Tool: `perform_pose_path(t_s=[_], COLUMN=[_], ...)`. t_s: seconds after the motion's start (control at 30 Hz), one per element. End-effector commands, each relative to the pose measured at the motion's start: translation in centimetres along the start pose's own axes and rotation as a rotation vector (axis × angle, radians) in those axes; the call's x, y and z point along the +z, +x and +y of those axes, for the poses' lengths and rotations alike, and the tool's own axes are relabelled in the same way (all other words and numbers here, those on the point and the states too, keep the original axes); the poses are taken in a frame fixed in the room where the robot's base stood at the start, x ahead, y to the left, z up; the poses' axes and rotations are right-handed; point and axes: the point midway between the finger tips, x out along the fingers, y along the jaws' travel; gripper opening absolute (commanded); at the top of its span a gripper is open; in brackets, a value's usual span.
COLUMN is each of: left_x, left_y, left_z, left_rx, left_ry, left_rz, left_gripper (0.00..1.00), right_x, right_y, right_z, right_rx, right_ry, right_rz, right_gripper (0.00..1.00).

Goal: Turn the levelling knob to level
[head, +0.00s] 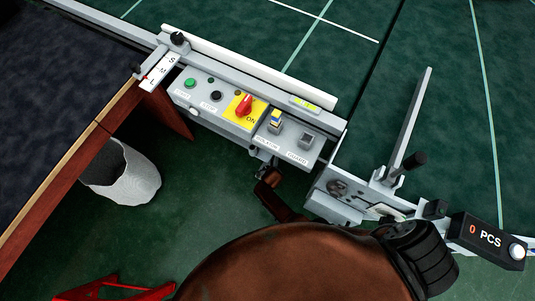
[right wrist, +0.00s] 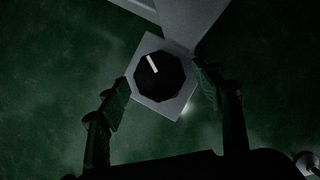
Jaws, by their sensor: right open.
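The knob (right wrist: 160,75) is black and many-sided with a white pointer line, on a pale square plate (right wrist: 138,52) in the right wrist view. The line tilts toward the upper left. My right gripper (right wrist: 164,80) is open, with one finger on each side of the knob and plate. I cannot tell whether either finger touches. In the head view my right arm reaches below the control panel, and its fingers are mostly hidden there. A yellow-green level vial (head: 305,103) sits on the rail behind the panel; its bubble is too small to read. My left gripper is not in view.
The grey control panel (head: 222,108) has a green button (head: 190,83), a black button (head: 216,96), a red rotary switch (head: 244,106) and switches. A counter display (head: 486,239) reads 0 PCS at right. A white bin (head: 125,178) stands beneath the brown-edged table at left.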

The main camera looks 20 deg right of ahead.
Motion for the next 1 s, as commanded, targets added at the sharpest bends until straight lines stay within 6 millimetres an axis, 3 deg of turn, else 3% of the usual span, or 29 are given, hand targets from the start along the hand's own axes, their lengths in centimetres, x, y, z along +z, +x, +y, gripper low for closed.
perform_pose_path(t_s=[0.3, 0.9, 1.0], left_x=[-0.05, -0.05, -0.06], left_y=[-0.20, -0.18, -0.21], left_z=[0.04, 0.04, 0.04], left_rx=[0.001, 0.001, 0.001], left_ry=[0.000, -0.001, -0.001], left_rz=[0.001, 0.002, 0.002], left_gripper=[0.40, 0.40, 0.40], right_x=[0.06, 0.01, 0.02], right_y=[0.00, 0.01, 0.01], right_z=[0.01, -0.01, -0.01], right_rx=[0.000, 0.000, -0.001], right_ry=[0.000, 0.000, 0.001], right_rz=[-0.001, 0.000, 0.000], right_gripper=[0.58, 0.17, 0.17])
